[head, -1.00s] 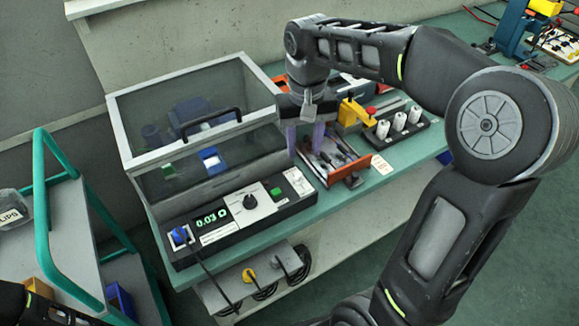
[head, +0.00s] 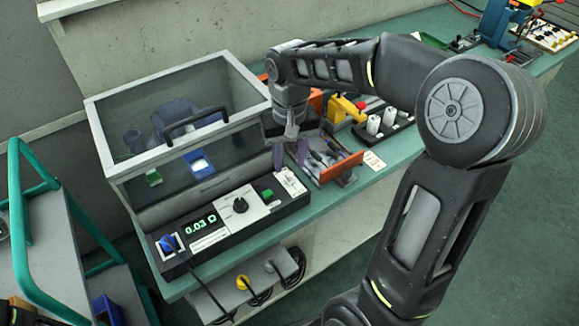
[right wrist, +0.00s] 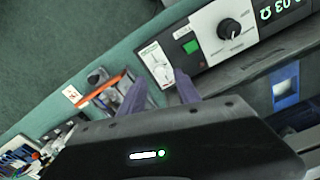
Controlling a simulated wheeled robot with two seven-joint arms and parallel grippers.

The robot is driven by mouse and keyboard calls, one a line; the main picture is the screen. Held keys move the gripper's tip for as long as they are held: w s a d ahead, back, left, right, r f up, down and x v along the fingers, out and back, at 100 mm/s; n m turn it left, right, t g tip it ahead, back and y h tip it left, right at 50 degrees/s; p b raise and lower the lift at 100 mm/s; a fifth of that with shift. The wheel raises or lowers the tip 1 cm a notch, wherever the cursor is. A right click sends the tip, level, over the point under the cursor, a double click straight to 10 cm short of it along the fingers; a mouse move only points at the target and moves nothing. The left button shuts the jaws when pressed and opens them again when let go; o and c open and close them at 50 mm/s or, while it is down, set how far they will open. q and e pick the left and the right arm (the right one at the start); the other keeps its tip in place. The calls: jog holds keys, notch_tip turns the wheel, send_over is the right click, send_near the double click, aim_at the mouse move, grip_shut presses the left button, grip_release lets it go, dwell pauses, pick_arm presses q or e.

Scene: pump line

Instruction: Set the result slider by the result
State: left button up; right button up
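The result slider (head: 290,182) is on a small white panel at the right end of the black tester (head: 197,228). The panel also shows in the right wrist view (right wrist: 157,65); the slider's exact setting is too small to tell. The tester's green display (head: 200,224) reads about 0.03 Ω. My right gripper (head: 290,154) is above and just behind the slider panel, apart from it. Its two purple fingers are spread with nothing between them, as the right wrist view (right wrist: 158,92) shows. My left gripper is not in view.
A clear-lidded test box (head: 180,130) stands behind the tester. An orange-fronted tray of tools (head: 338,168) is close to the right of my gripper. A green button (head: 267,195) and black knob (head: 240,205) are left of the slider. A teal trolley (head: 20,220) stands at left.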

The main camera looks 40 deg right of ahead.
aim_at(290, 173)
jog(key=shift+f, duration=1.6)
jog(key=shift+c, duration=0.3)
grip_shut()
